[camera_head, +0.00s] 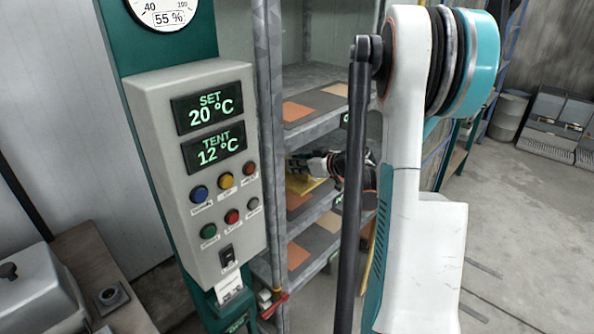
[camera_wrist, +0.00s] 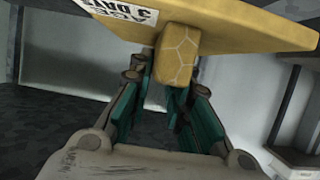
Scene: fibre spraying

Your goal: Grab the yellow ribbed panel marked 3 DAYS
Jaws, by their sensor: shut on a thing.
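The yellow panel (camera_wrist: 231,25) fills the top of the wrist view. A white label on it (camera_wrist: 127,10) shows part of the words "3 DAYS". A yellow block-shaped part (camera_wrist: 177,54) on the panel sits between the fingers of my gripper (camera_wrist: 160,95), which are shut on it. In the head view my gripper (camera_head: 322,162) is inside the shelf rack at its middle level, with a bit of the yellow panel (camera_head: 303,183) showing below it. My arm hides much of the rack's right side there.
The grey shelf rack (camera_head: 268,90) holds orange and dark tiles (camera_head: 296,111) on several levels. Its posts and shelf edges are close around my gripper. A control box (camera_head: 207,160) with two displays stands at the left. Open floor (camera_head: 530,230) lies to the right.

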